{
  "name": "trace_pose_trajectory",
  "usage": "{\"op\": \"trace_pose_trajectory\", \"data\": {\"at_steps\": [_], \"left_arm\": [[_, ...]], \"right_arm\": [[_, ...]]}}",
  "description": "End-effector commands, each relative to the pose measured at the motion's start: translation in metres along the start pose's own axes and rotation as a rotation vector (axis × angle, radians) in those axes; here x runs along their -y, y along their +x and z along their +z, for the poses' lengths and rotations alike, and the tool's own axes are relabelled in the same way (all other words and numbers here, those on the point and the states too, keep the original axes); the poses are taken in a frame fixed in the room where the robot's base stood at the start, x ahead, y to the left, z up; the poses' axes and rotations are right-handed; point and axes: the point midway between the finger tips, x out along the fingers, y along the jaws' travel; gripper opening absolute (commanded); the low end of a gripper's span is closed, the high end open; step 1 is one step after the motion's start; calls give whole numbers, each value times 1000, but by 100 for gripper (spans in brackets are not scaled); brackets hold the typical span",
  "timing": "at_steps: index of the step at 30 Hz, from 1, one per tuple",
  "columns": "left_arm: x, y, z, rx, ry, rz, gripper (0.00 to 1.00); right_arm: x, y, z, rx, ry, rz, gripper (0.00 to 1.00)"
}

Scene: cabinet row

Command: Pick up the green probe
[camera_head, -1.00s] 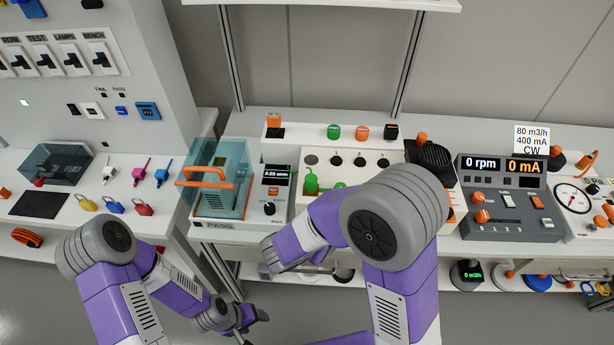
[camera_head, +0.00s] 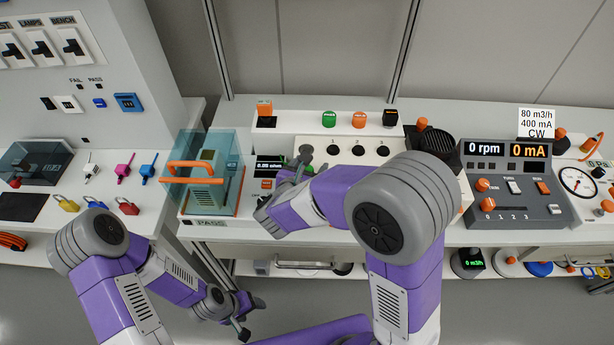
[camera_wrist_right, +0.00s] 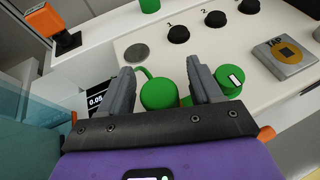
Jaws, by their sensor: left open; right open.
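The green probe (camera_wrist_right: 158,93) shows in the right wrist view as a rounded green body with a green cable curving from it, on the white panel. My right gripper (camera_wrist_right: 161,72) is open, with one finger on each side of the probe as seen from the wrist; whether they touch it I cannot tell. My left gripper (camera_head: 250,318) is open and empty, low in front of the bench.
A green part with a pale label (camera_wrist_right: 229,80) sits right of the probe. Black knobs (camera_head: 359,150) line the panel. A clear box with an orange handle (camera_head: 205,170) stands to the left. A grey meter box (camera_head: 512,185) stands to the right.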

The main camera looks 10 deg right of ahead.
Motion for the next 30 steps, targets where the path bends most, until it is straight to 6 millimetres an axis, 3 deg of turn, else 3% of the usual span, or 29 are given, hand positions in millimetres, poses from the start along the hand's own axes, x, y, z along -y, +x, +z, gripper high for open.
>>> {"op": "trace_pose_trajectory", "data": {"at_steps": [6,17,25,30], "left_arm": [[0,0,0,0,0,0,64],[0,0,0,0,0,0,64],[-1,-2,0,0,0,0,64],[-6,-15,1,0,0,0,64]], "right_arm": [[0,0,0,0,0,0,61],[0,0,0,-1,0,0,7],[0,-2,4,0,1,1,6],[0,-12,31,0,5,1,6]]}}
